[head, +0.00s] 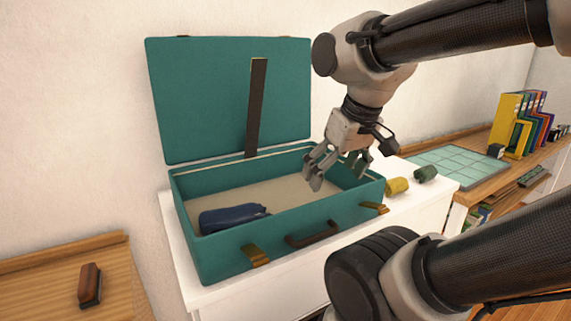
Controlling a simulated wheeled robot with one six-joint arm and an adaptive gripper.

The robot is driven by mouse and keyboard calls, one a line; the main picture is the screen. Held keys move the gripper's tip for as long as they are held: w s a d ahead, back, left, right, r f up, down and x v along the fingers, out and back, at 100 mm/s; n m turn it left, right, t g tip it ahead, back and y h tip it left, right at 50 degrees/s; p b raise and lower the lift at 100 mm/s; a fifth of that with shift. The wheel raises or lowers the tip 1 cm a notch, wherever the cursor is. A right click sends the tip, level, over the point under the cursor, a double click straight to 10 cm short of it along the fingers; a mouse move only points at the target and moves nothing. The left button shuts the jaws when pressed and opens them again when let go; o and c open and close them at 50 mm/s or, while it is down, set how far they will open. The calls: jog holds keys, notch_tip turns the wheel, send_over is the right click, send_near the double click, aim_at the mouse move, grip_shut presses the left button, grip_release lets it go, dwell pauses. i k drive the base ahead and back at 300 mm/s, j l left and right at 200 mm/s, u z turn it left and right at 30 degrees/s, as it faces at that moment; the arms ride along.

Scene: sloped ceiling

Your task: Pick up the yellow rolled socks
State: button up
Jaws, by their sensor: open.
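The yellow rolled socks (397,186) lie on the white surface (430,204) just right of the open teal suitcase (312,205). A green roll (425,173) lies close by on their right. My gripper (336,175) is open and empty. In the picture it shows in front of the suitcase's right part, to the left of the yellow socks and apart from them. Its exact height above the suitcase is hard to tell.
A dark blue folded item (232,217) lies in the suitcase, whose lid (215,95) stands open with a dark strap (257,105). A wooden desk (480,160) at right holds binders (511,120) and a green mat (455,160). A brush (90,285) lies on the left wooden top.

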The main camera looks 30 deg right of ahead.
aim_at(394, 187)
jog(key=z, duration=1.4)
jog(key=i+l+u, duration=0.1)
jog(key=l+u, duration=0.1)
jog(key=l, duration=0.2)
jog(key=i, duration=0.05)
